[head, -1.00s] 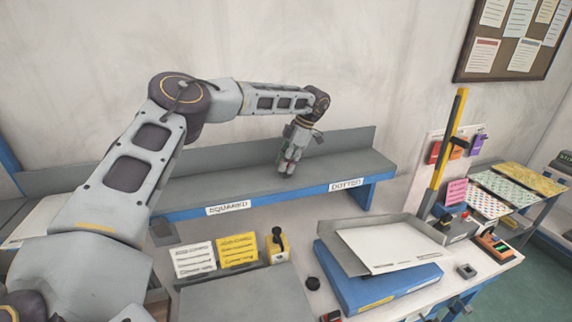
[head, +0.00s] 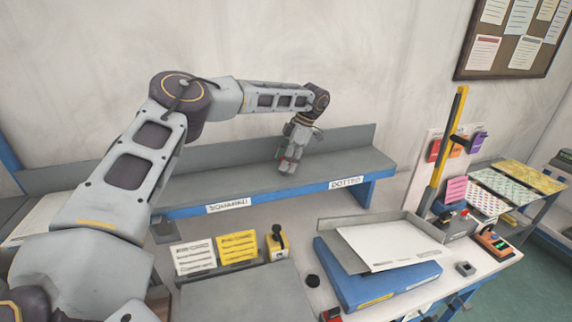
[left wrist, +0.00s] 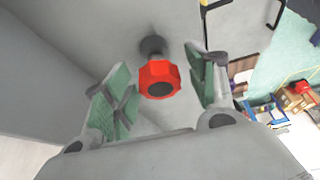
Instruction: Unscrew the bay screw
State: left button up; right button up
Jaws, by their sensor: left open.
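The bay screw (left wrist: 159,78) shows in the left wrist view as a red, many-sided knob with a dark centre, on a grey stem that meets a pale grey surface. My left gripper (left wrist: 157,88) is open, with its green-padded fingers on either side of the knob and a visible gap to each. In the head view my left gripper (head: 291,155) hangs over the long grey shelf (head: 225,180), between its SQUARED and DOTTED labels. There the gripper mostly hides the knob. My right gripper is not in view.
A blue binder (head: 380,288) and a grey tray with paper (head: 390,243) lie on the bench at right. White and yellow cards (head: 237,247) stand in front of the shelf. The shelf's back panel (head: 345,140) rises behind my gripper.

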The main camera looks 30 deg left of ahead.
pick_arm(q)
jog(key=shift+r+p, duration=0.5)
jog(key=shift+r, duration=2.05)
jog(key=m+t, duration=0.1)
jog(key=m, duration=0.1)
jog(key=m+y+b, duration=0.1)
jog(key=m, duration=0.2)
jog(key=shift+t, duration=0.4)
jog(key=shift+m+t, duration=0.3)
jog(key=shift+m, duration=0.5)
jog(key=shift+w, duration=0.1)
jog(key=m+t+b, duration=0.1)
jog(key=m, duration=0.3)
jog(key=shift+t, duration=0.3)
jog(key=shift+m+t, duration=0.5)
jog(key=shift+m, duration=0.8)
jog(key=shift+m, duration=0.3)
